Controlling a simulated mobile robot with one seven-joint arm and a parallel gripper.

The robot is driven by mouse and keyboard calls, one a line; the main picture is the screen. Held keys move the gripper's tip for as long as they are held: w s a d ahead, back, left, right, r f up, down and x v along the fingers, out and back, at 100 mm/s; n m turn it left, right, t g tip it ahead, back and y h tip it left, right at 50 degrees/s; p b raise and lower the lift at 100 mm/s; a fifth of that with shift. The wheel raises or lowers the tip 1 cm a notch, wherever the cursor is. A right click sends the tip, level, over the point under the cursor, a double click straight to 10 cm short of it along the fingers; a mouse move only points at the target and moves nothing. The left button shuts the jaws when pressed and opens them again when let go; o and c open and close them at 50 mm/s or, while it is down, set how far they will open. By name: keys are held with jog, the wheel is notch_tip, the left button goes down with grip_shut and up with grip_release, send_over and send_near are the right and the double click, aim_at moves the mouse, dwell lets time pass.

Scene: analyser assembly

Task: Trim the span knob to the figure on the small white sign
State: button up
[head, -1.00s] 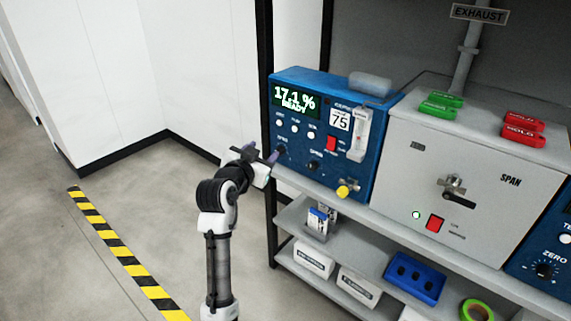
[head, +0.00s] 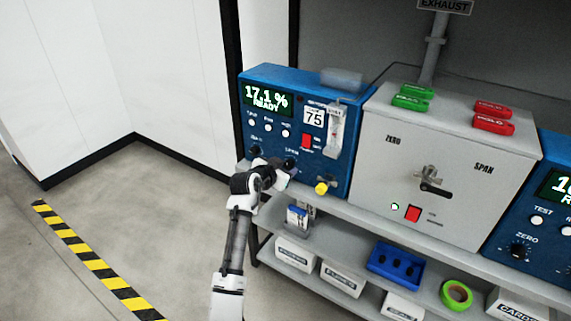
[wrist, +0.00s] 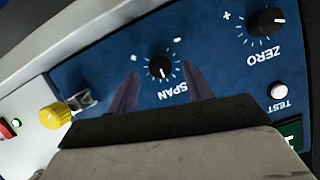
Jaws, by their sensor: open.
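The span knob (wrist: 160,67) is a small black dial with a pale pointer mark, above the word SPAN on a blue panel, which appears upside down in the wrist view. My gripper (wrist: 162,82) is open, with one finger on each side of the knob in that view. I cannot tell whether the fingers touch it. In the head view my gripper (head: 288,172) is at the lower front of the left blue analyser (head: 355,150). The small white sign (head: 314,117) reads 75. The analyser display (head: 267,98) reads 17.1 % READY.
The zero knob (wrist: 266,20) and a white TEST button (wrist: 278,91) are beside the span knob. A yellow knob (head: 322,188) and red switch (head: 306,141) are close by. A grey box (head: 390,180) stands to the right. Open floor (head: 150,220) lies left.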

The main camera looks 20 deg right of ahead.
jog(key=shift+x, duration=0.9)
jog(key=c, duration=1)
jog(key=shift+o, duration=0.2)
